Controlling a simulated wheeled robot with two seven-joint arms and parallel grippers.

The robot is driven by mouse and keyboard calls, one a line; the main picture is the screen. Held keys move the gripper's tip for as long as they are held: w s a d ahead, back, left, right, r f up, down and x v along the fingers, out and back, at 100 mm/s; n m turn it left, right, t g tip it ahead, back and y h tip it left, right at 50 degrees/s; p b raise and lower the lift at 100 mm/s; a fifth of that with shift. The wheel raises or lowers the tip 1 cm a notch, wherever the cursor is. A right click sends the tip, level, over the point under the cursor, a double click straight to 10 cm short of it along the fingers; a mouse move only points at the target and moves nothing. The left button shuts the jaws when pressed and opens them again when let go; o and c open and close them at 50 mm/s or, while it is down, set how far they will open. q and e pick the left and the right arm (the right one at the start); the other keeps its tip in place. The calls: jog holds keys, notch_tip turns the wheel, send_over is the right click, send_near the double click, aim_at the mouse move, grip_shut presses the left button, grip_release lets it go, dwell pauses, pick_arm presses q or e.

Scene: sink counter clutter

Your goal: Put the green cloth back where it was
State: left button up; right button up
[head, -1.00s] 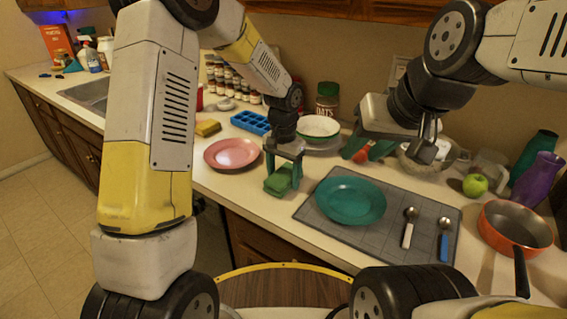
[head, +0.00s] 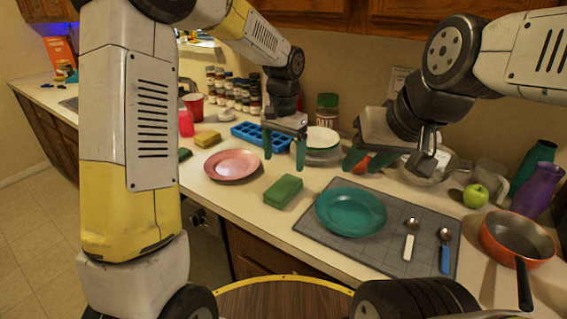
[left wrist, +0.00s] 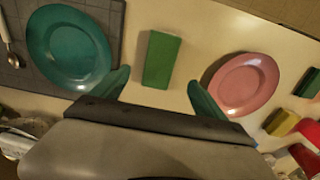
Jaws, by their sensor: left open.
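A green cloth (head: 283,191), a folded flat block, lies on the counter between the pink plate (head: 231,165) and the grey mat (head: 318,236). It also shows in the left wrist view (left wrist: 161,60). My left gripper (head: 285,150) is open and empty, raised above and behind the cloth, apart from it. In the left wrist view the cloth lies beyond and between its fingers (left wrist: 158,82). My right gripper (head: 365,160) hangs over the back of the counter near a red round thing, its fingers apart.
A teal plate (head: 350,212) and two spoons lie on the mat. A yellow sponge (head: 207,138) and a second, dark green item (left wrist: 308,82) lie past the pink plate. A blue tray (head: 248,134), bowls and jars stand behind. An orange pan (head: 516,240) is at right.

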pick_arm(q)
jog(key=s+a+r+n+t+h, duration=0.1)
jog(key=s+a+r+n+t, duration=0.2)
jog(key=s+a+r, duration=0.6)
jog(key=s+a+r+n+t, duration=0.1)
jog(key=s+a, duration=0.1)
jog(key=s, duration=0.4)
jog(key=s+a+r+n+t+h, duration=0.1)
jog(key=s+a+r+n+t, duration=0.1)
jog(key=s, duration=0.4)
jog(key=shift+a, duration=0.6)
jog(key=shift+s, duration=0.1)
